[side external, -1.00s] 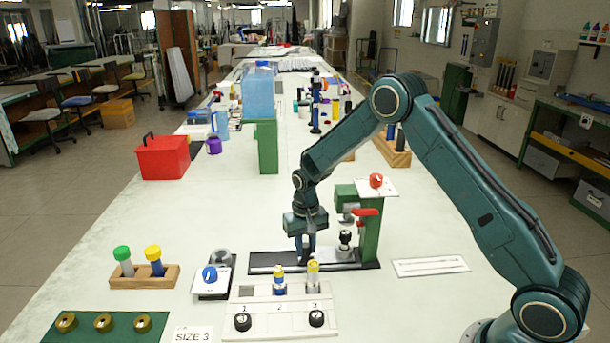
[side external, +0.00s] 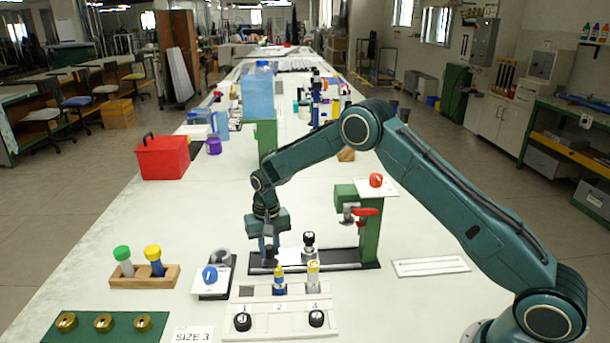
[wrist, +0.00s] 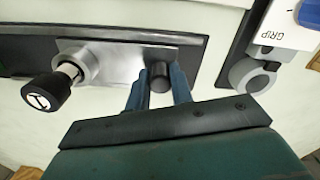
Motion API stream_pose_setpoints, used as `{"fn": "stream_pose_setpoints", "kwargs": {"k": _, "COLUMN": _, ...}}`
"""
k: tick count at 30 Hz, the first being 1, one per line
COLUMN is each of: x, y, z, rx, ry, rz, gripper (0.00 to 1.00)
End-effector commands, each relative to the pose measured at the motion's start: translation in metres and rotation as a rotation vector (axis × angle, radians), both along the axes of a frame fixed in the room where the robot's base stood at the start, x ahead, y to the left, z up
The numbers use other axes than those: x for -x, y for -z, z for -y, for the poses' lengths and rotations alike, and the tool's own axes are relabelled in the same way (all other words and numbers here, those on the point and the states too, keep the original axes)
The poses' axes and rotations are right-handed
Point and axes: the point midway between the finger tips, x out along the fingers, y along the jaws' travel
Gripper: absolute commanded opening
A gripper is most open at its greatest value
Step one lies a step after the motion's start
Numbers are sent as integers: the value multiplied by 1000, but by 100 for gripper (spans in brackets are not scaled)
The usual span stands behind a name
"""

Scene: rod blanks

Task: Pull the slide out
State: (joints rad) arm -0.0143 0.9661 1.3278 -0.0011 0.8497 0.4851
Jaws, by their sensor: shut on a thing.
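The slide (wrist: 120,64) is a grey metal plate on a dark rail (wrist: 205,65), seen in the wrist view. It carries a round collar holding a rod blank with a black cap (wrist: 45,92); the capped blank stands on the rail in the side view (side external: 309,241). A black post (wrist: 159,76) rises from the slide's end. My gripper (wrist: 160,88) is shut on this post, one finger on each side. In the side view my gripper (side external: 268,257) is low at the rail's left part, away from the green press stand (side external: 370,230).
A grey clamp marked GRIP with a blue knob (side external: 210,274) stands left of the rail. A white numbered panel (side external: 262,319) with yellow-topped pieces is in front. A wooden rack (side external: 168,281) is further left.

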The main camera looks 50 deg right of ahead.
Motion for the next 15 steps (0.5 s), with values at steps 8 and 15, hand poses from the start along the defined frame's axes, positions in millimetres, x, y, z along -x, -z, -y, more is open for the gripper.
{"fn": "stream_pose_setpoints", "kwargs": {"k": 8, "x": -15, "y": -1, "z": -13, "rx": 1, "ry": 3, "rz": 8, "gripper": 0}}
{"fn": "stream_pose_setpoints", "kwargs": {"k": 15, "x": -16, "y": -2, "z": -14, "rx": 0, "ry": -1, "rz": 13, "gripper": 0}}
